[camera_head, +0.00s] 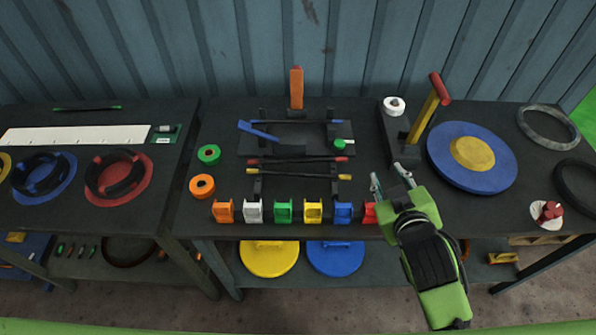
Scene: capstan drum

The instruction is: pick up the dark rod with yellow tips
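The dark rod with yellow tips (298,174) lies across a dark rack near the front middle of the centre table. Its right yellow tip shows clearly. A similar dark rod with red tips (300,160) lies just behind it. My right gripper (388,176), on a green and black arm, is open and empty. Its fingers are to the right of the rod's right tip, with a gap between them. My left gripper is not in view.
A row of coloured holders (283,211) lines the front edge, the red one partly hidden by my gripper. A blue disc with a yellow centre (447,165) lies right. A yellow post (424,115) leans behind my gripper. Green (209,154) and orange (202,186) rolls sit left.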

